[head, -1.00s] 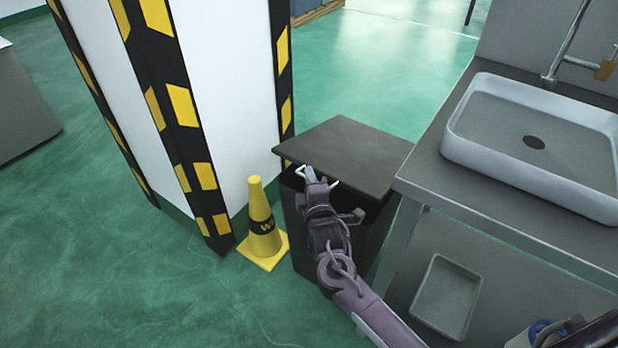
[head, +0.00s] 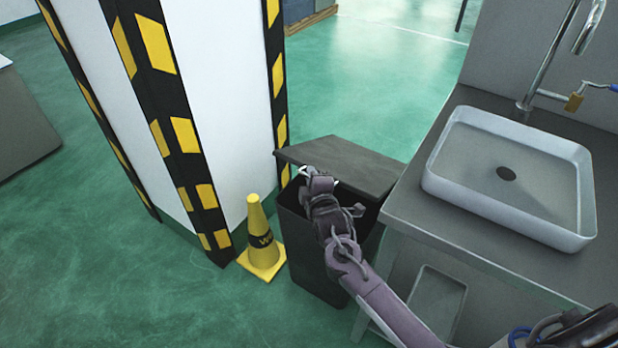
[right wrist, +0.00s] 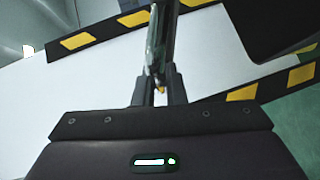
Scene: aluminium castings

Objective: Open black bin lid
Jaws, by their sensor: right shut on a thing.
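The black bin (head: 302,240) stands on the floor between the striped pillar and the sink counter. Its dark flat lid (head: 345,160) is tilted, with a gap between it and the bin's rim, so part of the dark inside shows. My right gripper (head: 309,172) is at the lid's near left edge, shut on a pale metal handle there. In the right wrist view, the fingers (right wrist: 157,82) close around a narrow shiny bar. My arm hides part of the bin's front and opening. My left gripper is not in view.
A yellow cone (head: 261,243) stands close to the bin's left. The white pillar (head: 225,90) with black and yellow edges is behind it. The counter (head: 430,220) with a sink (head: 500,175) is close on the right. Green floor is open at left.

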